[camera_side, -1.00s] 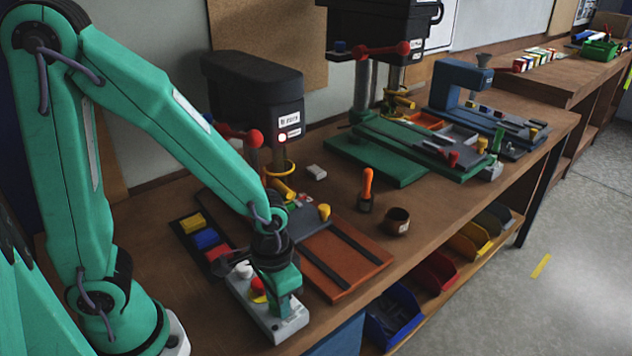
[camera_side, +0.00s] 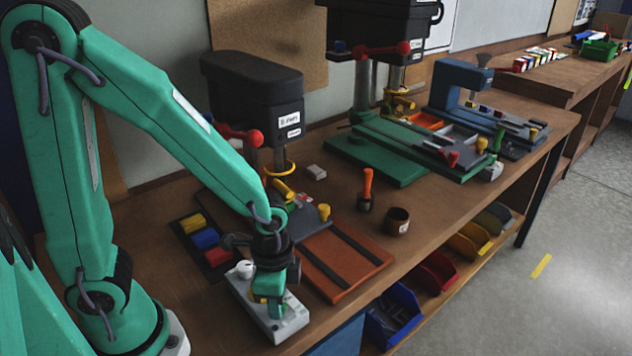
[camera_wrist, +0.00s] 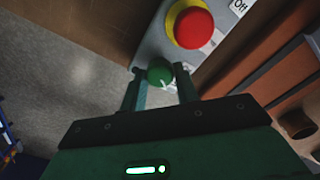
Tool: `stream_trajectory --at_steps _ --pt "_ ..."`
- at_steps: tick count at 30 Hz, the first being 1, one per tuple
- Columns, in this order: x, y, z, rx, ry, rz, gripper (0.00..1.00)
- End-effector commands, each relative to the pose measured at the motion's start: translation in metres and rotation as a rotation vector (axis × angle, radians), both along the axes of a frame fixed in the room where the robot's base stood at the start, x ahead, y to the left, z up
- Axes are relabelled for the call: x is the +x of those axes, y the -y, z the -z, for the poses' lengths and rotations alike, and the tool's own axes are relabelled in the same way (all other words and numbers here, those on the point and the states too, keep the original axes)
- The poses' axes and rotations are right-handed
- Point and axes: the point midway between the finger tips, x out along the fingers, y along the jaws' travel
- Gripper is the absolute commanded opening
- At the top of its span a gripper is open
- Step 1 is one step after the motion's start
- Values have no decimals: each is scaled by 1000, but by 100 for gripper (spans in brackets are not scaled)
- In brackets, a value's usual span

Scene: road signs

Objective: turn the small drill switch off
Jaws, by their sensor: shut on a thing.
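The switch box (camera_side: 285,327) is a long pale grey box on the bench in front of the small drill (camera_side: 250,95). In the wrist view the box (camera_wrist: 160,48) carries a red button (camera_wrist: 193,27) on a yellow collar, with an "Off" label (camera_wrist: 240,7) beside it. A green round knob (camera_wrist: 160,70) with a white mark sits between my fingertips. My gripper (camera_wrist: 160,82) is shut on this green knob. In the side view my gripper (camera_side: 268,302) points down over the box and hides the knob and most of the button.
A white round piece (camera_side: 245,268) stands at the box's far end. Behind are a tray of coloured blocks (camera_side: 205,239) and an orange-brown plate (camera_side: 345,260). An orange-handled tool (camera_side: 367,185) and a brown cup (camera_side: 397,221) stand to the right. Bench edge is close in front.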

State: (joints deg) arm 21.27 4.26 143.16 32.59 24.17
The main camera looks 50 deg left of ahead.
Motion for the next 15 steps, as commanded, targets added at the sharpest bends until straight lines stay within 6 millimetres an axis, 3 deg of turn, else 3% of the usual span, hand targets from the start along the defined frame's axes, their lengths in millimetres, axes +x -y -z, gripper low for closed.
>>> stream_trajectory --at_steps 11,12,13,15 --pt "0 0 -1 -1 1 9 8" --pt "0 0 -1 -1 1 9 32" --pt "0 0 -1 -1 1 9 38" --pt "0 0 -1 -1 1 9 40"
